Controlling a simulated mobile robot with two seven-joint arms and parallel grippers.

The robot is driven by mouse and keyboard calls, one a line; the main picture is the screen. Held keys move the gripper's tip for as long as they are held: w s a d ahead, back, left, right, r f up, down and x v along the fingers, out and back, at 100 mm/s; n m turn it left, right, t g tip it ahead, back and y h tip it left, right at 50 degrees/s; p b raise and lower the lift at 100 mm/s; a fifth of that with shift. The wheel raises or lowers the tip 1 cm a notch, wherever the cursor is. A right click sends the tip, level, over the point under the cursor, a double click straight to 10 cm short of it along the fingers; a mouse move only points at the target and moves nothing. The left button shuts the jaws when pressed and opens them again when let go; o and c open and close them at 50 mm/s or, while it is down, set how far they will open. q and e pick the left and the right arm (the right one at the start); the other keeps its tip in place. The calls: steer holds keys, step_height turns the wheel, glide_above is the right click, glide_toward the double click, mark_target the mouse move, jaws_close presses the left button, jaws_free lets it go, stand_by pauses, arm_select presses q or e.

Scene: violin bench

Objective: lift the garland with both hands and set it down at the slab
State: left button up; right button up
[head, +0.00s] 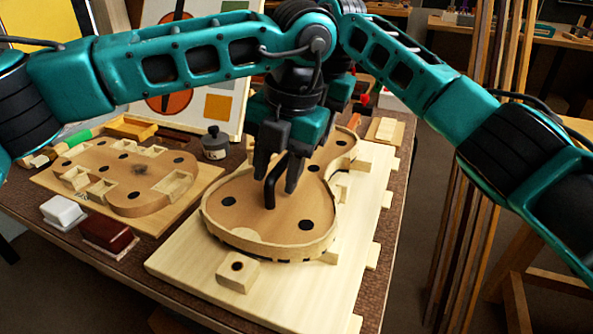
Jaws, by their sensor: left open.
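The garland (222,226), a thin pale rib band in a violin outline around a brown wooden form with dark holes, lies over a pale slab-like board (190,262). I cannot tell whether it touches the board. A black bent rod (270,190) stands up from the form. My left gripper (278,178) is open above the form, fingers pointing down, close to the rod; I see nothing held. My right gripper (341,92) is mostly hidden behind the left one, near the garland's far end, and its fingers cannot be made out.
Small blocks (238,271) stand around the garland. At left, another wooden form (135,180) lies on its own board. A grey jar (214,143), a white box (63,212) and a dark red box (107,233) stand nearby. Tall wooden strips (478,190) rise at right.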

arm_select(q)
steer(key=shift+f, duration=0.3)
arm_select(e)
steer(key=shift+f, duration=0.25)
arm_select(q)
steer(key=shift+c, duration=0.2)
arm_select(e)
steer(key=shift+c, duration=0.2)
arm_select(q)
jaws_close()
arm_select(e)
jaws_close()
arm_select(q)
steer(key=shift+r, duration=0.1)
